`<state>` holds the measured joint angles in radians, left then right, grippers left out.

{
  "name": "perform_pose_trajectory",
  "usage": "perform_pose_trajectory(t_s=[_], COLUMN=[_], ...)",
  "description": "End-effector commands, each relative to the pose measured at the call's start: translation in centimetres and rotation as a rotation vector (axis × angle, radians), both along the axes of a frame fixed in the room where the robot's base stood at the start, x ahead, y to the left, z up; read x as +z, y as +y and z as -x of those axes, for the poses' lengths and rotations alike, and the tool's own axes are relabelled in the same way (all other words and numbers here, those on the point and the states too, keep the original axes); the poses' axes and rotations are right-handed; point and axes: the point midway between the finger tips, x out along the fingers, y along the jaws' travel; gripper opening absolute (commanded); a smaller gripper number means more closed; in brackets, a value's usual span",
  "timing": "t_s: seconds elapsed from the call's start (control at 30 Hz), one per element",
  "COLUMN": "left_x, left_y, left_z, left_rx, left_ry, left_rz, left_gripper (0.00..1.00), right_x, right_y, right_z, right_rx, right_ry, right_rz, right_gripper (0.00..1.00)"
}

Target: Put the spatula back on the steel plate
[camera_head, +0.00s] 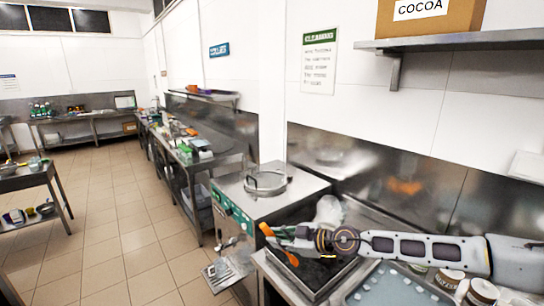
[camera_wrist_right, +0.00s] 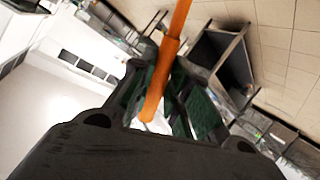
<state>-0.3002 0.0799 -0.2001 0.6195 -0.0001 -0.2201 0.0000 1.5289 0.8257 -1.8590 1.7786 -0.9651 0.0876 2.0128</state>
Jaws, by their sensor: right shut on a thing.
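My right gripper (camera_head: 278,240) reaches in from the right in the head view and is shut on an orange spatula (camera_head: 291,259). The spatula's handle also shows in the right wrist view (camera_wrist_right: 172,48), between the green-padded fingers of the gripper (camera_wrist_right: 165,90). The spatula is held in the air by the front of the batch freezer. Its far end is out of the wrist view. A dark, shiny flat surface (camera_head: 318,275) lies below my right forearm; I cannot tell whether it is the steel plate. My left gripper is not in view.
The batch freezer (camera_head: 262,205) has a round lid on top and a small slatted shelf (camera_head: 224,273) at its front. A grey-blue tray (camera_head: 390,288) and several small tubs (camera_head: 483,291) are on the near right. Open tiled floor lies to the left.

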Motion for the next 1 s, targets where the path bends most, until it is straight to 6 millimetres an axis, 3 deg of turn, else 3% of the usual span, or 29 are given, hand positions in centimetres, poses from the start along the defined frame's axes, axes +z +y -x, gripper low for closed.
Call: perform_pose_trajectory(t_s=[1.0], left_x=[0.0], left_y=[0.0], left_z=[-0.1], left_rx=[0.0], left_ry=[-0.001], left_rz=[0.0], left_gripper=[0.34], right_x=[-2.0], right_y=[0.8], right_z=[0.7], right_rx=[-0.147], right_ry=[0.0], right_rz=[0.001], right_gripper=[0.0])
